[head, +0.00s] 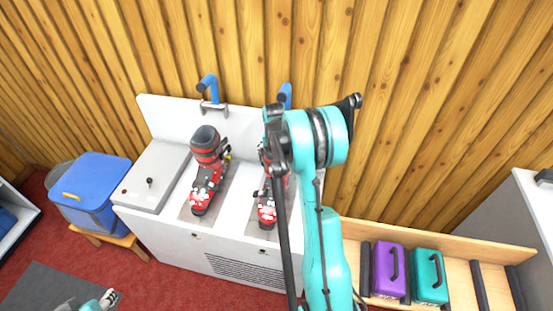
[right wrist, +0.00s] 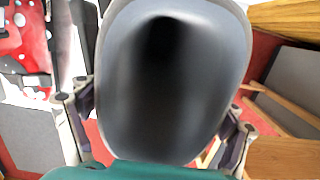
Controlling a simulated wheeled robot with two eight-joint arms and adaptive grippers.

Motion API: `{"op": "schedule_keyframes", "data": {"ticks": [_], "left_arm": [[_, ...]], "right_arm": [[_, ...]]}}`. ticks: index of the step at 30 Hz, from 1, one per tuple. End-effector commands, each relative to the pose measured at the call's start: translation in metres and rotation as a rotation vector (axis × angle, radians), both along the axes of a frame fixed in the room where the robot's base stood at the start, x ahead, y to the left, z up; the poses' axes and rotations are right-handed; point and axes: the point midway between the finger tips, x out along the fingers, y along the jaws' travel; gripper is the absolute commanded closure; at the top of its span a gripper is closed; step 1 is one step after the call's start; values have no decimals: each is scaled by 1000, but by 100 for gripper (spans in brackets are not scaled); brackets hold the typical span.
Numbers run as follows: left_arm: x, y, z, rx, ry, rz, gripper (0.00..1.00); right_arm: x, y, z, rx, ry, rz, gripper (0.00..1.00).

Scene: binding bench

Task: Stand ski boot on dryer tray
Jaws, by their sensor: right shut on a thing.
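A red and black ski boot (head: 207,172) stands on the left grey mat of the white dryer unit (head: 150,187). A second red boot (head: 267,206) is on the right mat, partly hidden by my right arm. In the right wrist view my right gripper (right wrist: 160,115) is shut on a ski boot's grey-rimmed cuff (right wrist: 237,50), with its dark opening facing the camera. A red boot (right wrist: 28,45) shows to its left. The head view hides the right gripper, so I cannot tell exactly how the held boot stands. My left gripper (head: 110,297) is low at the left, away from the boots.
A blue box (head: 92,187) sits on a stool at the left. A wooden rack with purple (head: 386,268) and teal (head: 428,276) cases is at the right. A wooden wall closes the back.

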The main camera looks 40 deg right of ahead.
Motion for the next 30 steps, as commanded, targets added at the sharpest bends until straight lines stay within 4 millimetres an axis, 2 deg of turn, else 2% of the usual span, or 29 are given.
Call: {"op": "schedule_keyframes", "data": {"ticks": [30], "left_arm": [[0, 0, -7, 0, 0, 0, 60]], "right_arm": [[0, 0, -8, 0, 0, 0, 73]]}}
